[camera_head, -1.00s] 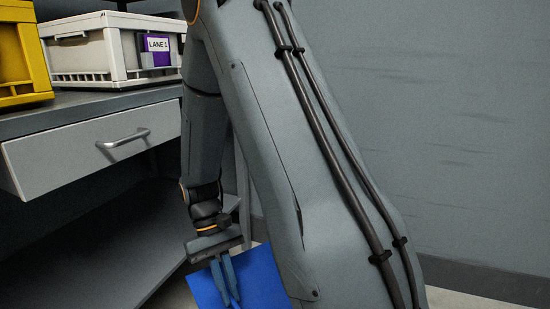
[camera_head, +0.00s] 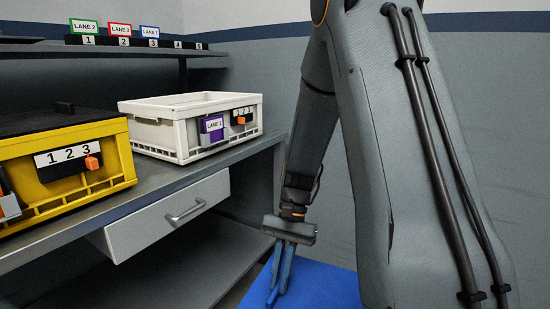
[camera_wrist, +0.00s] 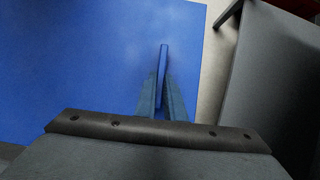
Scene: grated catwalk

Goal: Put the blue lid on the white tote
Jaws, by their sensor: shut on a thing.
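The white tote (camera_head: 160,137) stands on the bench in the head view, open at the top, with a purple LANE 1 card on its front. The flat blue lid (camera_head: 325,287) is low beside the bench, partly hidden by my arm. It fills much of the wrist view (camera_wrist: 85,65). My gripper (camera_head: 277,292) points down, below the bench top and to the right of the tote. In the wrist view its fingers (camera_wrist: 162,95) are shut on an upright blue grip on the lid.
A yellow tote (camera_head: 75,200) with a dark top stands left of the white tote. The bench (camera_head: 240,158) has a drawer (camera_head: 165,218) and a low shelf. A rack with lane cards (camera_head: 140,42) is behind.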

